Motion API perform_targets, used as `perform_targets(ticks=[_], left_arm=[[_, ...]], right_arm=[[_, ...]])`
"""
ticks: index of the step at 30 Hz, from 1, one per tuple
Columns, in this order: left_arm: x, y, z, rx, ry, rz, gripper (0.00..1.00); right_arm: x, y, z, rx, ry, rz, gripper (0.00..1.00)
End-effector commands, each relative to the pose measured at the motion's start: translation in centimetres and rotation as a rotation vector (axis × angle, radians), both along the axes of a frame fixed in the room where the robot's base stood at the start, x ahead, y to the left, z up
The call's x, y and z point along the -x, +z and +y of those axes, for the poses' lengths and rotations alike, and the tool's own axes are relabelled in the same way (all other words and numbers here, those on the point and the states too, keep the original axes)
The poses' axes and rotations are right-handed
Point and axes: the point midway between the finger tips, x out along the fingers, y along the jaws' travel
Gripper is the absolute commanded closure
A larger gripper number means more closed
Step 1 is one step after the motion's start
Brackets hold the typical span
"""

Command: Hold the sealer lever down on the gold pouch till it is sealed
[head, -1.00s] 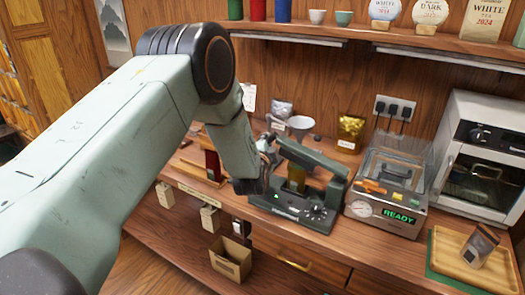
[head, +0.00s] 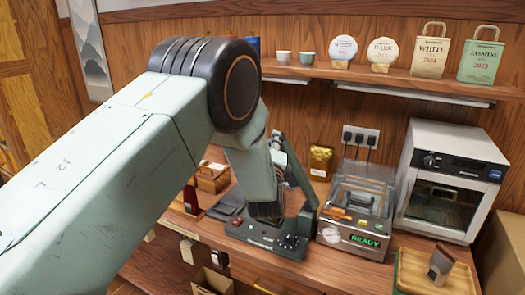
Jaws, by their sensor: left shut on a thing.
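The dark green sealer (head: 262,239) stands on the wooden counter, with a dial at its front right. Its lever (head: 299,182) slopes steeply up to the left from the hinge, raised off the base. My left gripper (head: 279,146) is at the lever's upper end and shut on it; my own arm link hides most of the fingers. The sealer's jaw area is largely behind my arm, and I cannot make out the gold pouch there. A gold pouch (head: 320,161) stands upright at the back of the counter, behind the sealer. My right gripper is not in view.
A vacuum machine (head: 355,212) with a lit READY display stands right of the sealer. A white oven (head: 449,182) is farther right, with a wooden tray (head: 412,275) in front. A shelf (head: 400,74) with tea cakes and bags runs above.

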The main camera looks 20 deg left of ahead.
Motion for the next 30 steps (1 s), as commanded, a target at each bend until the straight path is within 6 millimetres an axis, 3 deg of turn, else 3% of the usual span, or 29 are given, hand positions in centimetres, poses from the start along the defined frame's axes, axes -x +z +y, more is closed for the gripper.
perform_targets(ticks=[12,29,30], left_arm=[[0.4,1.3,-3.2,-0.180,-0.001,0.003,1.00],[0.4,1.4,-3.9,-0.204,0.000,0.005,1.00],[0.4,1.4,-4.0,-0.204,-0.001,0.006,0.79]], right_arm=[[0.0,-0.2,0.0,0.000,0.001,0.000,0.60],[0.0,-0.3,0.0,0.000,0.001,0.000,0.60],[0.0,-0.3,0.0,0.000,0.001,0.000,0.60]])
